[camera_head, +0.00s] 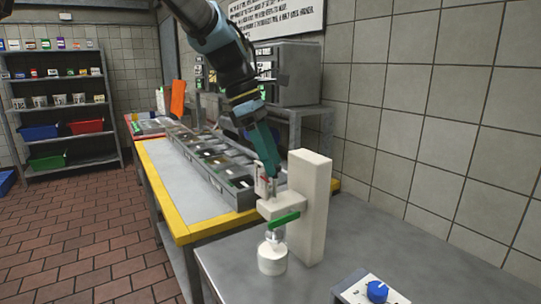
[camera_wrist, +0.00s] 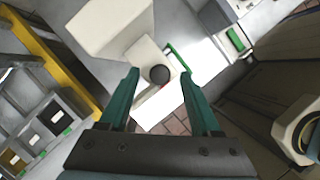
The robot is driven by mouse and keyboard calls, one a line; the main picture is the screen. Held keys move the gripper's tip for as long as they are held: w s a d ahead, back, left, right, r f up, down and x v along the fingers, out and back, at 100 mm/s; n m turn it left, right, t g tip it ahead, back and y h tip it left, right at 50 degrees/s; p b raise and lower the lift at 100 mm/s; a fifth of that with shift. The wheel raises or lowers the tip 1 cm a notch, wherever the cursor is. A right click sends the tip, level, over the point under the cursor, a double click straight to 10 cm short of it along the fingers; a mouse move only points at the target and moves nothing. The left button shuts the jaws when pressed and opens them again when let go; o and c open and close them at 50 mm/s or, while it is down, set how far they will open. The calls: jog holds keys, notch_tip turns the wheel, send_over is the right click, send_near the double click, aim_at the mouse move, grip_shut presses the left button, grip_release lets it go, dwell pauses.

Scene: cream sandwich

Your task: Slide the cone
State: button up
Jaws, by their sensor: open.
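My gripper (camera_head: 268,172) is above the arm of a white dispenser-like block (camera_head: 312,210). In the wrist view my gripper (camera_wrist: 160,72) has its two teal fingers spread apart. A dark round knob (camera_wrist: 158,74) shows between the fingertips, on the white block (camera_wrist: 105,25); the view does not settle whether they touch it. A green lever (camera_head: 283,219) sticks out from the block's arm and also shows in the wrist view (camera_wrist: 178,56). A white jar (camera_head: 272,257) stands below that arm. I cannot make out a clear cone shape.
A yellow-edged table (camera_head: 180,232) with a row of grey bins (camera_head: 212,160) is on the left. A white box with a blue knob (camera_head: 377,291) is at the front right. The steel counter (camera_head: 375,235) is clear right of the block, up to the tiled wall (camera_head: 420,120).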

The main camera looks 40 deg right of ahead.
grip_shut()
dwell(0.6)
dwell(0.9)
